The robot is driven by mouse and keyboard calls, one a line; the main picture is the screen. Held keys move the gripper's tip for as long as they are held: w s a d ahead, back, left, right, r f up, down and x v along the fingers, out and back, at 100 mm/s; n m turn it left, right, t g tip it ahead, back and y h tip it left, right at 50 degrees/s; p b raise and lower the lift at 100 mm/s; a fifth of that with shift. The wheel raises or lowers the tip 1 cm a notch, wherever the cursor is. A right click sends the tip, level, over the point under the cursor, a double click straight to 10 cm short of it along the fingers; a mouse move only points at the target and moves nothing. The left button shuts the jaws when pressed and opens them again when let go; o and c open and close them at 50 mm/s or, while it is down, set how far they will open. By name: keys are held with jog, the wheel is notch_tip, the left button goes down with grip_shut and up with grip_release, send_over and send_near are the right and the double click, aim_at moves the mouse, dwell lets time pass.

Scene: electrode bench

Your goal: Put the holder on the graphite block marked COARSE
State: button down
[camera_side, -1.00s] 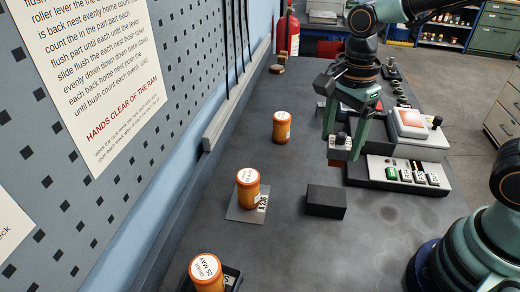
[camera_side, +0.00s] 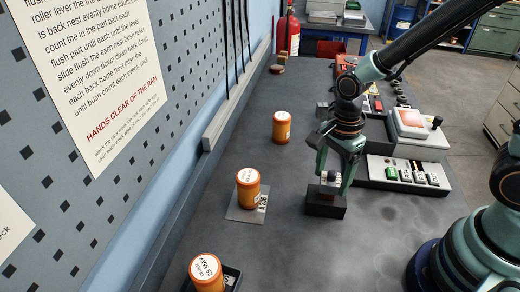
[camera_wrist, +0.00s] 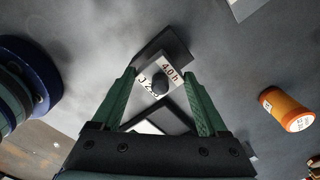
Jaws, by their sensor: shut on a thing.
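My gripper (camera_side: 331,182) is shut on the holder (camera_side: 328,179), a small light piece with a dark knob on top. In the wrist view the holder's knob (camera_wrist: 159,84) shows between my green fingers, with white labels beside it, one reading "4.0 h". The dark block (camera_side: 325,205) lies on the bench right under the holder, and its edge shows beyond the holder in the wrist view (camera_wrist: 172,42). The holder is at or just above the block's top; I cannot tell if they touch. No COARSE marking is legible on the block.
Orange bottles stand left of the block: one on a grey plate (camera_side: 240,215), one farther back (camera_side: 282,128), one in a black tray (camera_side: 233,280) in front. A control strip (camera_side: 405,173) with buttons lies to the right, near my gripper. Bare bench lies in front of the block.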

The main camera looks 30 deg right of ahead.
aim_at(333, 172)
jog(key=shift+f, duration=0.1)
grip_release()
notch_tip(333, 172, up, 12)
jog(key=s+d+r+n+t, duration=0.1)
jog(key=d+r+n+t, duration=0.4)
jog(key=n, duration=1.3)
jog(key=shift+d+t, duration=0.3)
jog(key=shift+d, duration=0.65)
jog(key=shift+r, duration=0.1)
